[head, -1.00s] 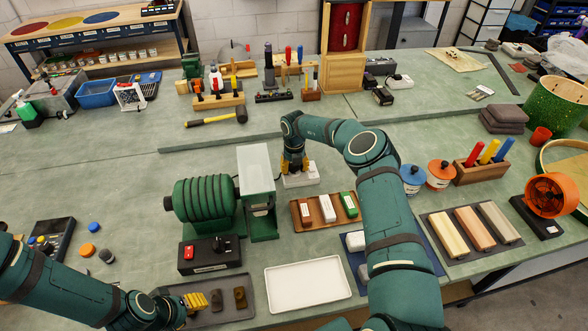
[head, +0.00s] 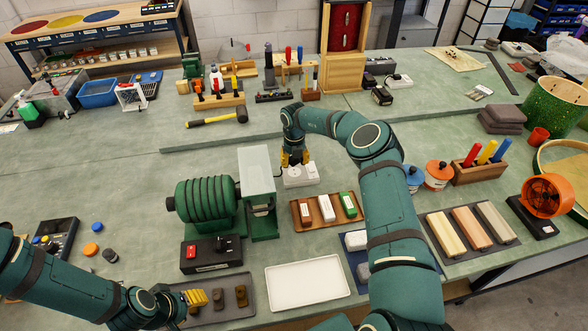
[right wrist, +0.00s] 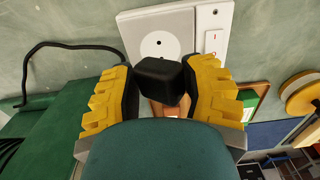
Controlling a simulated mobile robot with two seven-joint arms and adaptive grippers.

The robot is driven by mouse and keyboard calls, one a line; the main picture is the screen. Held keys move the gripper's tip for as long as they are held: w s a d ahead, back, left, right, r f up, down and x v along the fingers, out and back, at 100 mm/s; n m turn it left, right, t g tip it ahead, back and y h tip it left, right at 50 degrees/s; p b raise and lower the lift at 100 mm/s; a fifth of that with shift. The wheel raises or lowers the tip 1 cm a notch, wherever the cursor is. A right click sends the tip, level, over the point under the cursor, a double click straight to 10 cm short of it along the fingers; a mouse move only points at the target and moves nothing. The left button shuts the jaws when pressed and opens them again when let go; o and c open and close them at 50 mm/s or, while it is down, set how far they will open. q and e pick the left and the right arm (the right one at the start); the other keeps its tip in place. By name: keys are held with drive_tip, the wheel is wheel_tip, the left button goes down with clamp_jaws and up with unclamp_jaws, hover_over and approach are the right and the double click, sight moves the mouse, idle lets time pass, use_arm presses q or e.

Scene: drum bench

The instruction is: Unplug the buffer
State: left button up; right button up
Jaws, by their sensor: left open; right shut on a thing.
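The buffer (head: 205,200) is a ribbed green machine with a pale guard, standing mid-bench. The white socket box (head: 300,176) lies behind and right of it. My right gripper (head: 293,158) is above the box, shut on a black plug (right wrist: 160,80). In the right wrist view, the plug sits between the yellow fingers, and the round socket face (right wrist: 160,44) shows beyond it. The plug appears apart from the socket, though its prong end is hidden. A black cable (right wrist: 60,45) runs left from the gripper. My left gripper (head: 185,303) is open at the front-left tray.
A dark tray (head: 240,311) with small brown pieces lies beside my left gripper. A white empty tray (head: 307,284) and a brown tray (head: 341,218) with small blocks lie right of the buffer. The buffer's switch box (head: 211,255) stands in front. Open bench lies behind the buffer.

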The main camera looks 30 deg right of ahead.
drive_tip(key=shift+r, duration=1.05)
drive_tip(key=o, duration=1.4)
wheel_tip(320, 180, up, 12)
drive_tip(key=shift+f, duration=0.1)
